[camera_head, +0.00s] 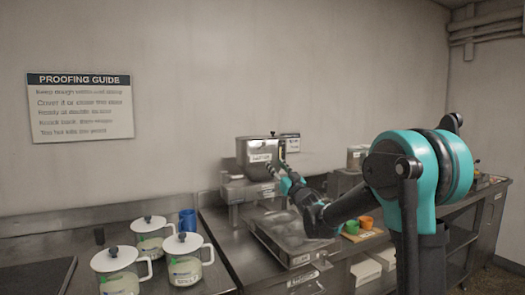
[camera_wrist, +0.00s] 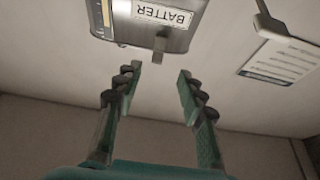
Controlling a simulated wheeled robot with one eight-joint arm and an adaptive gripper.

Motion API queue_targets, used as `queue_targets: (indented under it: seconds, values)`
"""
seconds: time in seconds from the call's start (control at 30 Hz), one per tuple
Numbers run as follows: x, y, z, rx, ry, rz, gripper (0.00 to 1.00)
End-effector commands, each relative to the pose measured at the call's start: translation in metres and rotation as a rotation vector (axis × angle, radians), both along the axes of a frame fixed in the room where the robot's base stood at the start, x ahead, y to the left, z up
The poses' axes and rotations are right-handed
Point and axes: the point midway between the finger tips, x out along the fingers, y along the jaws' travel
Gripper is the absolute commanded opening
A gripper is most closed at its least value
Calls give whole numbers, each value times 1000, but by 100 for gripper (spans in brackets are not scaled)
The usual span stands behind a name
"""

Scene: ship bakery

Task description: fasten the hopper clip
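The hopper (camera_head: 257,151) is a grey metal box with a "BATTER" label, standing against the back wall. In the wrist view the hopper (camera_wrist: 125,22) appears upside down at the top. A small grey tab (camera_wrist: 160,46), which looks like the clip, stands at the hopper's edge near the label. I cannot tell from these frames whether it is fastened. My gripper (camera_head: 276,165) is in front of the hopper in the head view. In the wrist view my gripper (camera_wrist: 158,74) is open and empty, its fingertips pointing toward the tab and apart from it.
A metal tray (camera_head: 268,242) lies on the counter below my arm. Orange and green cups (camera_head: 366,222) stand right of it. Several lidded white jars (camera_head: 184,243) and a blue cup (camera_head: 187,220) are at left. A wall notice (camera_wrist: 280,60) hangs beside the hopper.

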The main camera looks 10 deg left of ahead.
Motion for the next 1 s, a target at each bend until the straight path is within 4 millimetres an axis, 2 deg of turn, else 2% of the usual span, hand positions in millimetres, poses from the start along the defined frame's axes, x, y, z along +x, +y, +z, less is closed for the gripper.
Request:
queue_targets:
  seconds: [0.4, 0.6, 0.8, 1.0]
  values:
    - [65, 43, 32, 0, 1, -1, 40]
    - [88, 60, 44, 0, 1, -1, 40]
    - [100, 67, 50, 0, 1, -2, 40]
    - [102, 68, 51, 0, 1, -2, 40]
